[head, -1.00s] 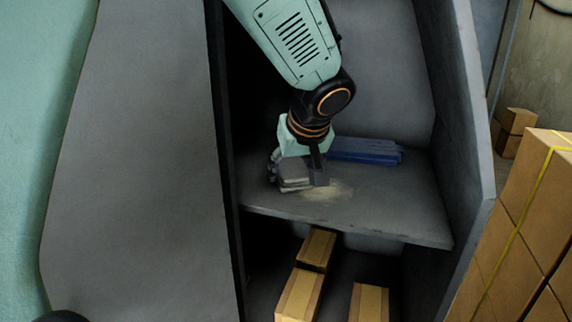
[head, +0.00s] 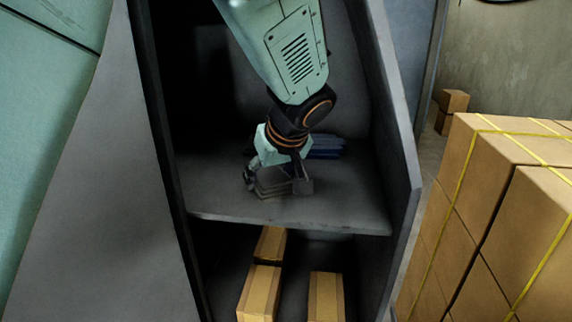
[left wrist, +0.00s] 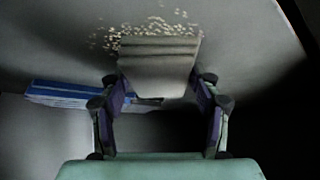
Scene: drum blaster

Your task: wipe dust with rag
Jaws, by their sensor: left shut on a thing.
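My left gripper (head: 278,184) reaches into a grey cabinet and is shut on a grey folded rag (head: 271,188), low at the shelf (head: 345,205). In the left wrist view the rag (left wrist: 158,68) sits between the two fingers of the gripper (left wrist: 158,88). Pale dust (left wrist: 155,32) shows as specks on the shelf just beyond and beside the rag's far edge in that view. Part of the dust may be hidden under the rag. In the head view I cannot make out the dust. My right gripper is not in view.
A blue stack (head: 327,148) lies at the back of the shelf, behind the gripper; it also shows in the left wrist view (left wrist: 68,95). Cabinet walls (head: 398,130) close the sides. Cardboard boxes (head: 262,290) stand below the shelf. Large strapped boxes (head: 500,190) stand at right.

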